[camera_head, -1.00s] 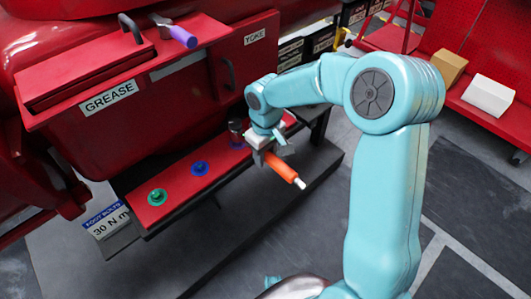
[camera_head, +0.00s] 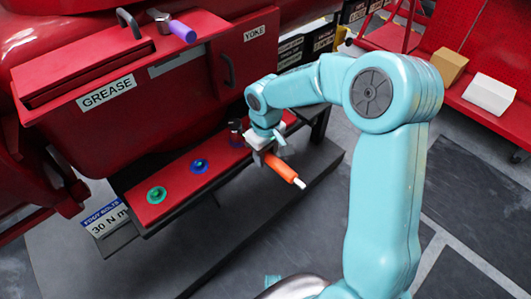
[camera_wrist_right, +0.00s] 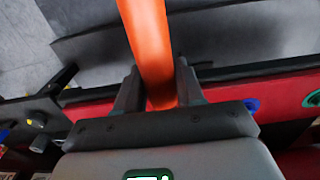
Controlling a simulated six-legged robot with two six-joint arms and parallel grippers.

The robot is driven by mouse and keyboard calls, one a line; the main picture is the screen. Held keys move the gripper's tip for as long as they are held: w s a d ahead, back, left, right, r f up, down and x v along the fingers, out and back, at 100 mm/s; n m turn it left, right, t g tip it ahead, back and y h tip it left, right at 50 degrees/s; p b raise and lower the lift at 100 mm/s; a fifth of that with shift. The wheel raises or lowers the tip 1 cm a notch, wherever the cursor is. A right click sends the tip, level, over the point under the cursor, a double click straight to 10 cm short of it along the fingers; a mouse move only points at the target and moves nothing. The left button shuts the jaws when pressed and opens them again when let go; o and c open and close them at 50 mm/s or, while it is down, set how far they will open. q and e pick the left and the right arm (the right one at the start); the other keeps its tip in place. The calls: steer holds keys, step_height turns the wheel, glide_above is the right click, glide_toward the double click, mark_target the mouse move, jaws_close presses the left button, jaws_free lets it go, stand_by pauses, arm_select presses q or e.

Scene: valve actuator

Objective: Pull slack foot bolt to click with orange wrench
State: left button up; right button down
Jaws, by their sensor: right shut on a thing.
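My right gripper (camera_head: 266,153) is shut on the orange handle of the wrench (camera_head: 283,169), beside the outer edge of the red foot ledge. The handle's pale tip points down and right, away from the ledge. In the right wrist view, the orange handle (camera_wrist_right: 148,40) runs between both fingers of my right gripper (camera_wrist_right: 158,68). The wrench head is hidden. Foot bolts with a green collar (camera_head: 157,195) and a blue collar (camera_head: 199,166) stand on the ledge. A dark bolt (camera_head: 237,132) stands close to the gripper; whether the wrench engages it cannot be seen. My left gripper is out of view.
A sign reading 30 N m (camera_head: 106,221) hangs at the ledge's left end. A purple-handled tool (camera_head: 180,29) lies on top of the red GREASE box (camera_head: 150,105). A dark step (camera_head: 225,240) lies below the ledge. Red shelving with boxes stands at right.

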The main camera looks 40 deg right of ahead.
steer(key=shift+f+b, duration=0.3)
steer(key=shift+f, duration=0.1)
steer(key=shift+a, duration=0.1)
steer(key=shift+a+m+b, duration=0.55)
steer(key=shift+a+m, duration=0.45)
steer(key=shift+a, duration=0.05)
steer(key=shift+w+a+m+b, duration=0.15)
steer(key=shift+a+m+b, duration=0.1)
steer(key=shift+a+m, duration=0.35)
steer(key=shift+w+a+m+b, duration=0.15)
steer(key=shift+a+m+b, duration=0.1)
steer(key=shift+a+m, duration=0.3)
steer(key=shift+w+a+m+b, duration=0.15)
steer(key=shift+w+a+m, duration=0.1)
steer(key=shift+a+m, duration=0.3)
steer(key=shift+w+a+m+b, duration=0.2)
steer(key=shift+a+m, duration=0.2)
steer(key=shift+a, duration=0.15)
